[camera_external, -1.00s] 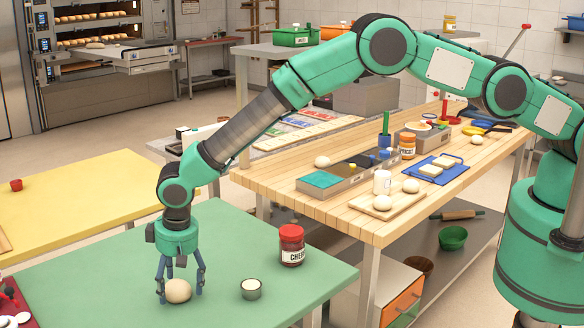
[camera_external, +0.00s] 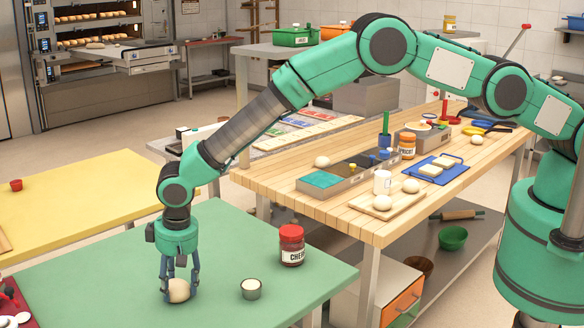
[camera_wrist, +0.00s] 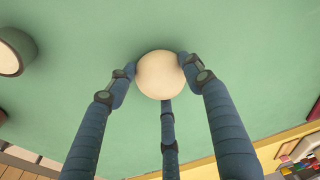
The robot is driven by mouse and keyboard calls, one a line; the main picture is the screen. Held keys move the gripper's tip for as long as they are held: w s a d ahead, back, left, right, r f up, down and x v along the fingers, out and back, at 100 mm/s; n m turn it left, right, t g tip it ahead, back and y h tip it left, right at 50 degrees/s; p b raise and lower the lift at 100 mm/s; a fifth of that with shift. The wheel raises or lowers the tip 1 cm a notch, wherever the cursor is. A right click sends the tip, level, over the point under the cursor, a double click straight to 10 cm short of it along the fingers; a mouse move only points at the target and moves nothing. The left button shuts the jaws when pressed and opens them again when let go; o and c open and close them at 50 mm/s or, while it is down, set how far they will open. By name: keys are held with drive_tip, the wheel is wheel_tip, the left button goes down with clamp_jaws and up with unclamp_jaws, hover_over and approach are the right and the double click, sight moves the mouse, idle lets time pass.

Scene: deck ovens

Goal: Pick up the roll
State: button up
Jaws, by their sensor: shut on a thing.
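The roll (camera_external: 179,290) is a pale round ball on the green table (camera_external: 110,270). My gripper (camera_external: 180,284) points straight down over it, its blue fingers closed around its sides. In the wrist view the roll (camera_wrist: 160,74) sits between the tips of my gripper (camera_wrist: 158,76), with two fingers at its sides and one below. The roll still appears to be at the table surface; I see no clear gap under it.
A small metal cup (camera_external: 251,289) with white contents stands just right of the roll. A red-lidded cherry jar (camera_external: 292,246) stands behind it. A yellow table (camera_external: 70,205) lies to the left, and a wooden bench (camera_external: 290,190) with more dough balls behind right.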

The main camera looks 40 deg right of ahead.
sight(177, 283)
drive_tip(key=shift+r, duration=5)
